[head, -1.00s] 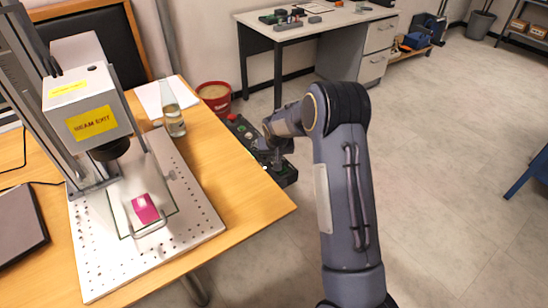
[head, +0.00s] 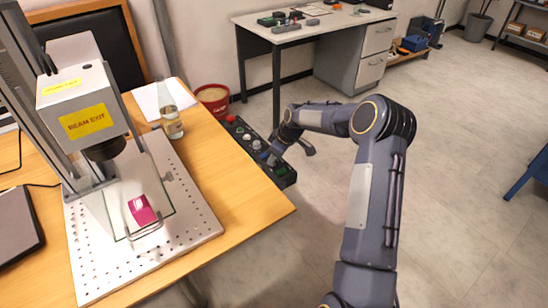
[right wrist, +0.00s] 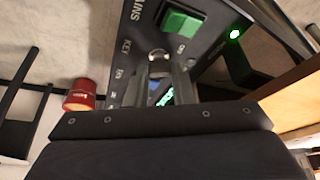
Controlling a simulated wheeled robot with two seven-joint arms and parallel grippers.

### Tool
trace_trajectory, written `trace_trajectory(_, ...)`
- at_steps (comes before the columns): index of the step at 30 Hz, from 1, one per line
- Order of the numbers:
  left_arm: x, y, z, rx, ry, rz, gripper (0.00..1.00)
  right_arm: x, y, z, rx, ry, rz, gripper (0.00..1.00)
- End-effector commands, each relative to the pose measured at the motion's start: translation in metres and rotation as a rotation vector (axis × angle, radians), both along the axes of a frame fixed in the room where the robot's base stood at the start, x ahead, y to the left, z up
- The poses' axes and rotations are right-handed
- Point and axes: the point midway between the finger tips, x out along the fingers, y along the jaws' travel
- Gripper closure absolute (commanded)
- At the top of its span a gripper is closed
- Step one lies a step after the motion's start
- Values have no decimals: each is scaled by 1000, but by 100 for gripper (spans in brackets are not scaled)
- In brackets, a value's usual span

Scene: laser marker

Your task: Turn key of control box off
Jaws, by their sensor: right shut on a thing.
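The control box (head: 234,131) is a long dark box beside the right edge of the wooden table, with a red button and other controls on its top. In the right wrist view its panel (right wrist: 212,16) carries printed labels, a green switch (right wrist: 182,25) and a lit green lamp (right wrist: 235,33). My right gripper (head: 270,160) is at the near part of the box. In the right wrist view the right gripper (right wrist: 160,72) is shut on the key (right wrist: 158,54), by the KEY label. The fingers hide most of the key, and I cannot read its exact angle. My left gripper is not in view.
A red bucket (head: 213,99) stands behind the box.

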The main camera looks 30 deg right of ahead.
Motion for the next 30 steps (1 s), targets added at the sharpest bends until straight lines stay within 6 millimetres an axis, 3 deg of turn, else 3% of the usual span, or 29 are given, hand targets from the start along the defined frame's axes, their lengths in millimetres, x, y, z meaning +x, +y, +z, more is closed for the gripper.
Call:
trace_trajectory(13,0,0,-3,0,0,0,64,1,-2,0,-1,0,274,100)
trace_trajectory(30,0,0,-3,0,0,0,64,1,-2,0,-3,0,336,100)
